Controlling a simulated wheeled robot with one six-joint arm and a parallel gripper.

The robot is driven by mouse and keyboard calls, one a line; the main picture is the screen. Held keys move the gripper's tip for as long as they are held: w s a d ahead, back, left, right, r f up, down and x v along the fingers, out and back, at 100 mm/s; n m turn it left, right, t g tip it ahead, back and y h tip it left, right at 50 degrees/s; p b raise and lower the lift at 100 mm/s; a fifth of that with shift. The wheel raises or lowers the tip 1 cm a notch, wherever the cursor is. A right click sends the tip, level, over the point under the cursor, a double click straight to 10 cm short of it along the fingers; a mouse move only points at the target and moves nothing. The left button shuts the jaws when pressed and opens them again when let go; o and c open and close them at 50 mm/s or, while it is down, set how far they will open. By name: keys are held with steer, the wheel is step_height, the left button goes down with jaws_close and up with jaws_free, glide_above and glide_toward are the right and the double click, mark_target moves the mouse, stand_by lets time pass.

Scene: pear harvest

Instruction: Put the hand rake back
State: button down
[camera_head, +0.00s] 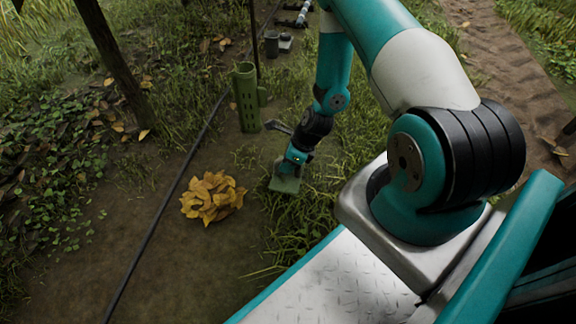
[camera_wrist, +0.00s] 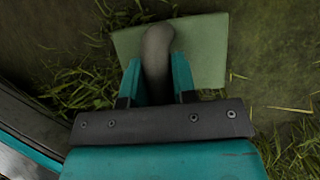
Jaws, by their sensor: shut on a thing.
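My gripper (camera_head: 294,160) points down near the ground, right of the leaf pile. In the wrist view my gripper (camera_wrist: 158,75) has its two teal fingers closed around the grey, rounded handle of the hand rake (camera_wrist: 205,48). The rake's broad, flat, pale green head extends beyond the fingers. The rake head (camera_head: 285,184) shows below my gripper in the head view, low over grass and soil; whether it touches the ground I cannot tell. A green upright tube holder (camera_head: 246,98) stands behind and left of my gripper, apart from the rake.
A pile of yellow leaves (camera_head: 212,198) lies on bare soil to the left. A thin dark hose (camera_head: 160,215) runs across the ground. A post (camera_head: 112,62) stands at upper left. Small grey containers (camera_head: 272,44) stand farther back. Bare soil lies around the leaves.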

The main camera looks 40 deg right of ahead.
steer(key=shift+r, duration=0.1)
steer(key=c, duration=0.9)
jaws_free()
steer(key=p+v, duration=0.7)
steer(key=v, duration=0.5)
steer(key=w+a+r+n, duration=0.1)
steer(key=a+r+n, duration=0.45)
steer(key=r, duration=0.25)
steer(key=w+a+r+n+g, duration=0.1)
steer(key=a+r+n, duration=0.3)
steer(key=r+n, duration=0.25)
steer(key=w+a+r+n, duration=0.1)
steer(key=a+r+n, duration=0.4)
steer(key=r, duration=0.4)
steer(key=s+a+r+n, duration=0.4)
steer(key=s+r+n, duration=0.3)
steer(key=s+n, duration=0.1)
steer(key=s+a+r+n+g, duration=0.1)
steer(key=s+a+r+n, duration=0.4)
steer(key=s+r+n, duration=0.2)
steer(key=s+n, duration=0.2)
steer(key=n, duration=0.2)
steer(key=shift+a+r+g, duration=0.3)
steer(key=shift+a+r, duration=0.05)
steer(key=shift+r, duration=0.05)
